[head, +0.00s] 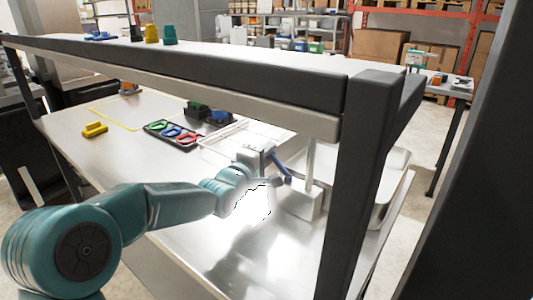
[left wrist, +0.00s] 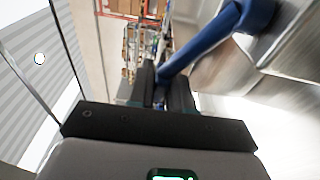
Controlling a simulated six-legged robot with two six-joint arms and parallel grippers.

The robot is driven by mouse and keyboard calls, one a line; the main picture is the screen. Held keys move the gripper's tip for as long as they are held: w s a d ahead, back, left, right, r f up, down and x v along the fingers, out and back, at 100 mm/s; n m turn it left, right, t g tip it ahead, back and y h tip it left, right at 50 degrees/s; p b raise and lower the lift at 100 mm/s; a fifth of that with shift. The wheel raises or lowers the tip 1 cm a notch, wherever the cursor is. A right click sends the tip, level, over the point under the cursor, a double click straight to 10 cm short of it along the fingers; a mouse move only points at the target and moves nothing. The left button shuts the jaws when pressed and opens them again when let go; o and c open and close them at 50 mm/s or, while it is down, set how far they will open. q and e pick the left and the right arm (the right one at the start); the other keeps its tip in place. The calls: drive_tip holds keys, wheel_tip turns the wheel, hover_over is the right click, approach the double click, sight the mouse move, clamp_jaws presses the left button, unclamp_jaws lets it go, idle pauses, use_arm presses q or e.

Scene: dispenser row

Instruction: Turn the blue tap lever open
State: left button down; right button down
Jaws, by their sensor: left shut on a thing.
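The blue tap lever (head: 281,169) is a short blue bar beside a pale grey tap body (head: 306,202) at the right part of the metal bench. My left gripper (head: 270,158) is at the lever. In the left wrist view the blue lever (left wrist: 205,42) runs from the upper right down to my left gripper (left wrist: 163,88). Its two dark fingers are shut on the lever's end. The lever's far end bends near the upper right edge. My right gripper is not in view.
A dark-framed shelf rail (head: 200,75) runs over the bench, with a thick upright post (head: 352,190) right of the tap. A tray of coloured pieces (head: 158,126) and a yellow piece (head: 95,129) lie on the bench (head: 130,160). The bench's front middle is clear.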

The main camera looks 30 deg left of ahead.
use_arm(q)
drive_tip(key=c, duration=1.1)
unclamp_jaws()
drive_tip(key=shift+a, duration=0.1)
drive_tip(key=s, duration=0.5)
drive_tip(key=s+b, duration=0.1)
drive_tip(key=s, duration=0.5)
drive_tip(key=s+a, duration=0.1)
drive_tip(key=s, duration=0.4)
drive_tip(key=shift+s, duration=0.2)
